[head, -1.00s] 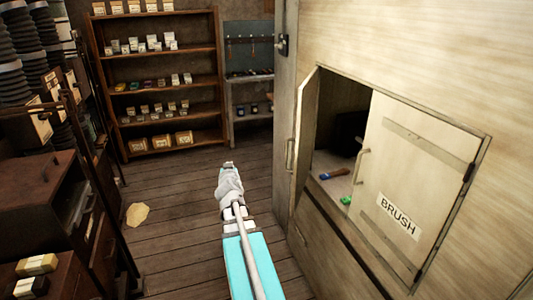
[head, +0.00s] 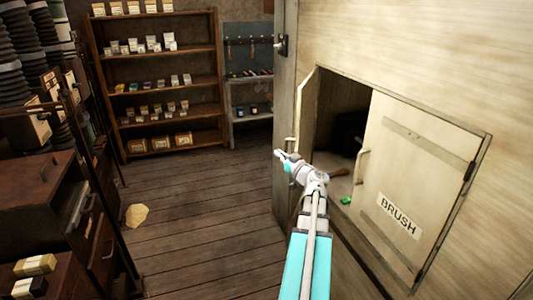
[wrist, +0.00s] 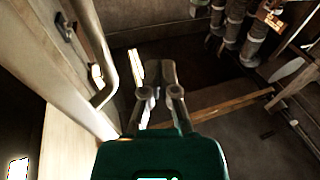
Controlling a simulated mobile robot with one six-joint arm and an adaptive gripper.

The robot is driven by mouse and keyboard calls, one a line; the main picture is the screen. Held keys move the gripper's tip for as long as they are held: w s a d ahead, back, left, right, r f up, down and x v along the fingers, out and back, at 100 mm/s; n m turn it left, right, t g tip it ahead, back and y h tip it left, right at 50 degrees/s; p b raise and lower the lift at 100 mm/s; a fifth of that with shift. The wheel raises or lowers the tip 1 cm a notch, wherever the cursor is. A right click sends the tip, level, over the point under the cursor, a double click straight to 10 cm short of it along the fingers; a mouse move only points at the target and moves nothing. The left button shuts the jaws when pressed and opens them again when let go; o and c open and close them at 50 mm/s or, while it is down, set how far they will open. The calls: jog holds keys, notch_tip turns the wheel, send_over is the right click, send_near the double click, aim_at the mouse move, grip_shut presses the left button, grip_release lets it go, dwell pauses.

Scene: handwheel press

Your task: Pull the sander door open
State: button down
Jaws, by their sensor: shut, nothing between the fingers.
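A pale cabinet door (head: 306,115) stands swung outward at the left side of the cabinet opening, seen nearly edge-on. Its label is not visible, so I cannot confirm it is the sander door. My gripper (head: 279,154) is at the door's outer edge by its handle, which it partly hides. In the wrist view, a curved pale bar handle (wrist: 107,70) lies left of my gripper (wrist: 160,68). The fingers are shut, with nothing between them. I cannot tell whether they touch the door.
The right door (head: 420,165), labelled BRUSH, is shut. A brush (head: 338,173) and a green item (head: 346,200) lie inside the opening. A dark drawer cabinet (head: 40,200) stands at left and shelves (head: 165,85) at the back.

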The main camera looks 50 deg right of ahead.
jog(key=s+d+f+n+g+y, duration=0.1)
jog(key=s+f+y, duration=0.1)
jog(key=s, duration=0.4)
jog(key=shift+s+f+y, duration=0.2)
jog(key=shift+f+y, duration=0.1)
jog(key=shift+y, duration=0.5)
jog(key=shift+w, duration=0.1)
